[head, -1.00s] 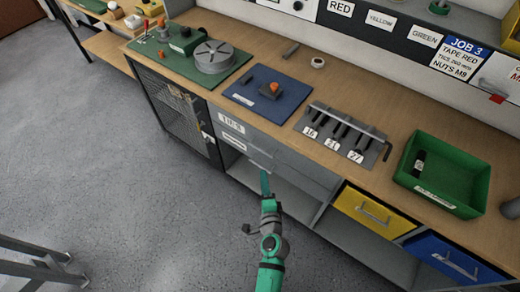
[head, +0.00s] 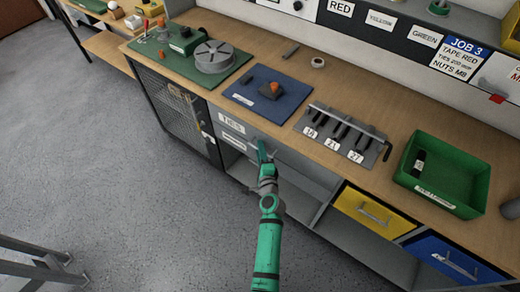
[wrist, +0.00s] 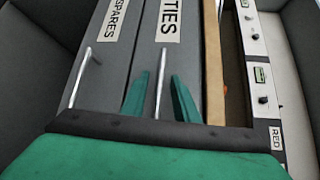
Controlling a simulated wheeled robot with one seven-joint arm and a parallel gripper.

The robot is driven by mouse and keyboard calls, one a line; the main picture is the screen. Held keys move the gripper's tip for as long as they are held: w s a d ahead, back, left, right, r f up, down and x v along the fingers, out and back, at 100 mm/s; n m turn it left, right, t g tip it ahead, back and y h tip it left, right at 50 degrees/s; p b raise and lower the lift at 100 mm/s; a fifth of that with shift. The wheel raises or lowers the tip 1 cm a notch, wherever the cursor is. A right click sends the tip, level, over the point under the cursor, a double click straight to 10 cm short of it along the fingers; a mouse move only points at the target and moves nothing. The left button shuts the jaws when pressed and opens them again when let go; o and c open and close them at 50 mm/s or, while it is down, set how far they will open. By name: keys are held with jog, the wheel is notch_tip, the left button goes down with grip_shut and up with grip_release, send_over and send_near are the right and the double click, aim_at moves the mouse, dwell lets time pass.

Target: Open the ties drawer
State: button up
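The ties drawer (head: 231,123) is the upper grey drawer under the bench, marked TIES, and it looks closed. In the wrist view the ties drawer (wrist: 172,62) shows its label and, below it, a slim metal handle (wrist: 162,82). My gripper (head: 262,148) is at the drawer front in the head view, covering the handle there. In the wrist view my gripper (wrist: 159,90) is open, one green finger on each side of the handle with gaps visible. Whether the fingertips are deep enough to surround the bar is hard to tell.
The spares drawer (wrist: 110,40) lies beside the ties drawer, with its own handle (wrist: 80,76). The bench top holds a blue mat (head: 267,95), a wrench rack (head: 340,133) and a green bin (head: 440,175). Yellow (head: 365,208) and blue (head: 452,262) drawers are at right.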

jog(key=shift+w, duration=0.45)
grip_shut()
jog(key=shift+s+a+f, duration=0.1)
